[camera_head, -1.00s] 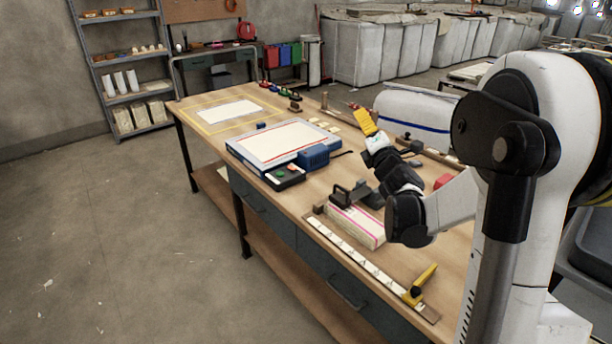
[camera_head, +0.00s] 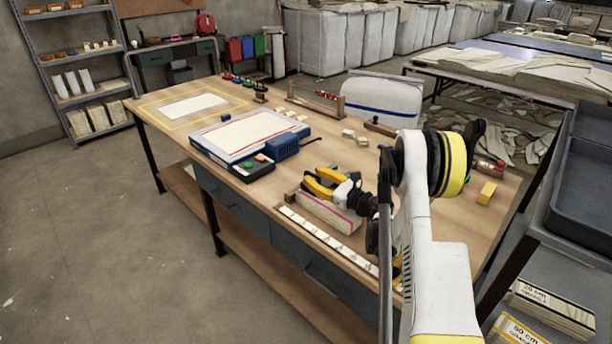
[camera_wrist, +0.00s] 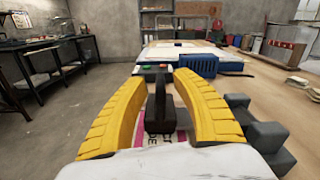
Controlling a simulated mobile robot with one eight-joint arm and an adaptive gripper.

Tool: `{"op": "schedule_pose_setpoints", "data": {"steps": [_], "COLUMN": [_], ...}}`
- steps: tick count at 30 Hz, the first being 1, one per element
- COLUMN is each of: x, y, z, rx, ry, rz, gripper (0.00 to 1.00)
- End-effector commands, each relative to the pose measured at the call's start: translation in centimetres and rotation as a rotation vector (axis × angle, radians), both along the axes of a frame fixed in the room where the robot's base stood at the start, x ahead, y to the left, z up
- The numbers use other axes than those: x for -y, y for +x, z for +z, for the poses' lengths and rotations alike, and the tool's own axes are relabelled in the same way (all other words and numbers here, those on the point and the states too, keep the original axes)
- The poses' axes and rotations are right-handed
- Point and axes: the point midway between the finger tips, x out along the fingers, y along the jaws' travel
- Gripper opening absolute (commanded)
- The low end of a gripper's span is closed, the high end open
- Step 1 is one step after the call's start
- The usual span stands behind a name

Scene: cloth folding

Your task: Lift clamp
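The clamp (camera_wrist: 159,112) is a dark upright piece with a wider foot, standing between my yellow fingers in the wrist view. It rests at a cloth stack with a pink stripe (camera_head: 331,214) on the workbench. My gripper (camera_wrist: 160,92) is open, with one finger on each side of the clamp and a visible gap on both sides. In the head view my gripper (camera_head: 318,182) is low over the stack's far left end and mostly hides the clamp. Whether the fingertips touch anything is not clear.
A dark grey stepped block (camera_wrist: 262,132) lies just right of my right finger. A white-topped blue device (camera_head: 245,132) with a blue box (camera_head: 282,148) stands beyond. A ruler strip (camera_head: 330,240) runs along the front edge. A yellow block (camera_head: 487,192) lies at right.

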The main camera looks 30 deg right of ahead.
Motion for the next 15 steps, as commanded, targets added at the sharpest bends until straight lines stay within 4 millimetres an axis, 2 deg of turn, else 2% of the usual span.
{"op": "schedule_pose_setpoints", "data": {"steps": [3,6,15], "x": [-0.8,-1.1,-1.3], "y": [1.9,3.0,3.7], "z": [-0.2,-0.1,0.1], "rx": [0.0,0.001,0.0], "ry": [0.001,0.001,0.002], "rz": [0.001,0.0,-0.001], "gripper": [0.33,0.33,0.33]}}
